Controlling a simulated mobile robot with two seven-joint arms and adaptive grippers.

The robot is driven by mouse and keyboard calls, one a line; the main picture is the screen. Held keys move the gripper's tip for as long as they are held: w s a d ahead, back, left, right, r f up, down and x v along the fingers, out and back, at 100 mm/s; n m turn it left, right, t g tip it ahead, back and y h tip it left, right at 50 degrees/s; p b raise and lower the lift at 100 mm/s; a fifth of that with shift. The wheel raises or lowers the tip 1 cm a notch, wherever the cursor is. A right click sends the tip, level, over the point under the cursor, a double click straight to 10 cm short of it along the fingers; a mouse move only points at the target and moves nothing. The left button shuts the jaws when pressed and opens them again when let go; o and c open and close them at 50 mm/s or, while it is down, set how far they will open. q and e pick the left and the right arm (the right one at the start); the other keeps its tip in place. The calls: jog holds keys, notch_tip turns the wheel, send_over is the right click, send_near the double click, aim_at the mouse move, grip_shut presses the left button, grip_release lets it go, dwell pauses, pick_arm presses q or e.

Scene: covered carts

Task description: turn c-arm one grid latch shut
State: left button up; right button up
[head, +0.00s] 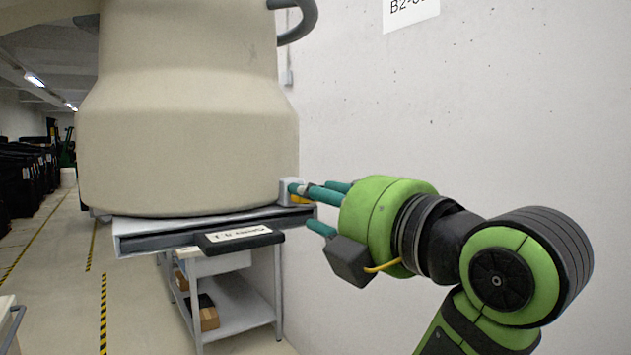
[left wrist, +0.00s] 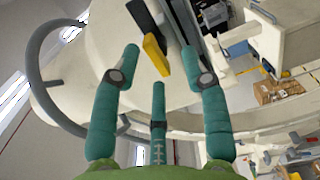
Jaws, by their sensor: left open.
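The c-arm one housing (head: 185,150) is a large beige body filling the left of the head view. Under it is a grey grid tray (head: 150,238) with a black, labelled handle (head: 240,239). A yellow latch (head: 300,198) shows partly at the housing's right corner, beside a small pale block. In the left wrist view the yellow latch (left wrist: 156,54) lies between the fingertips, next to a black part. My left gripper (head: 303,207), with three teal fingers, is open around the latch. I cannot tell whether a finger touches it. My right gripper is not in view.
A white wall (head: 470,130) stands close on the right. A grey cart (head: 235,305) with boxes on its shelves is below the housing. A curved dark handle (head: 298,22) is at the upper right of the housing. The aisle with striped floor lines is clear at left.

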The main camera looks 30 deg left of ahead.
pick_arm(q)
jog(key=shift+p+x, duration=0.45)
jog(key=shift+x, duration=0.55)
jog(key=shift+w+d, duration=0.1)
jog(key=shift+w, duration=0.05)
grip_shut()
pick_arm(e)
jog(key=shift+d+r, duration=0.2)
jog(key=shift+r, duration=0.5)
pick_arm(q)
jog(key=shift+f, duration=0.1)
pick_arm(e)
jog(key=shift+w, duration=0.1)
